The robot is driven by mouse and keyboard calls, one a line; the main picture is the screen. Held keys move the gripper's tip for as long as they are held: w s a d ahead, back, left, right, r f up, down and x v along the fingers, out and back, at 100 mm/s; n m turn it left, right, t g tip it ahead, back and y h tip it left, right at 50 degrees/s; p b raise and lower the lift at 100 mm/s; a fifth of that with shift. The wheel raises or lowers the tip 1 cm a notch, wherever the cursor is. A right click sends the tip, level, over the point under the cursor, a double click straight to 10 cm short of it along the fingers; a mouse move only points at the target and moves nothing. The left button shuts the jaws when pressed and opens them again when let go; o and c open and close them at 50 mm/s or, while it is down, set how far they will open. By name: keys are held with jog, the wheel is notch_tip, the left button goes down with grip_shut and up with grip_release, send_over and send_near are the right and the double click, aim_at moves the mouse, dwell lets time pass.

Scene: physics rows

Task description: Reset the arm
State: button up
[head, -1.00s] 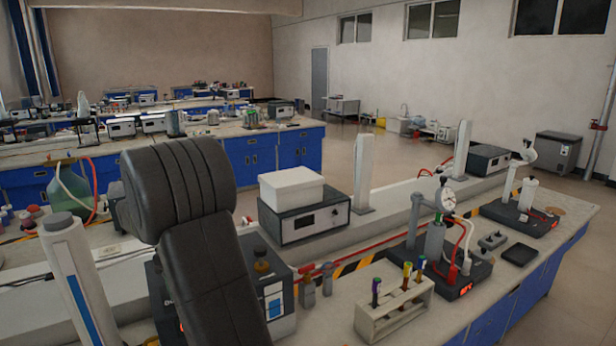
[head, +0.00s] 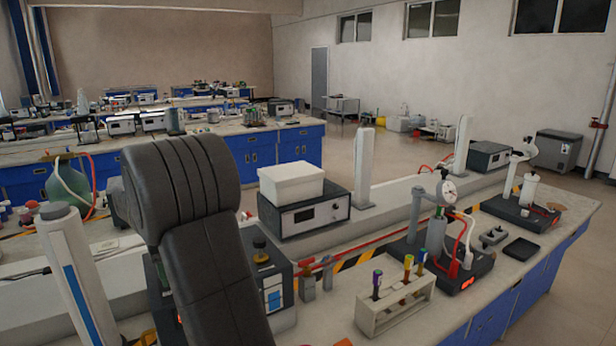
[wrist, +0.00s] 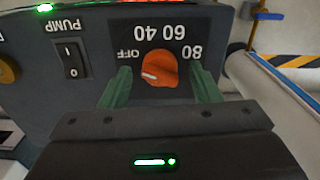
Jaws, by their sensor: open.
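My gripper (wrist: 160,72) shows in the wrist view with two green fingers apart, one on each side of an orange knob (wrist: 162,66). The jaws are open, with visible gaps between fingers and knob. The knob sits on a dark panel (wrist: 95,30) marked OFF, 40, 60 and 80. A white mark is on the knob's left part; I cannot tell its exact setting. A rocker switch (wrist: 72,59) labelled PUMP is left of the knob. In the head view my dark arm fills the lower left and my gripper is hidden.
A dark device (head: 278,315) stands partly behind my arm. A white column with a blue stripe (head: 72,260) is to its left. To the right are a tube rack (head: 395,311), a gauge apparatus (head: 437,240) and a white-topped box (head: 291,183). A red hose crosses the bench.

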jog(key=m+b, duration=0.2)
jog(key=m, duration=0.2)
jog(key=shift+f, duration=0.1)
jog(key=shift+m, duration=0.5)
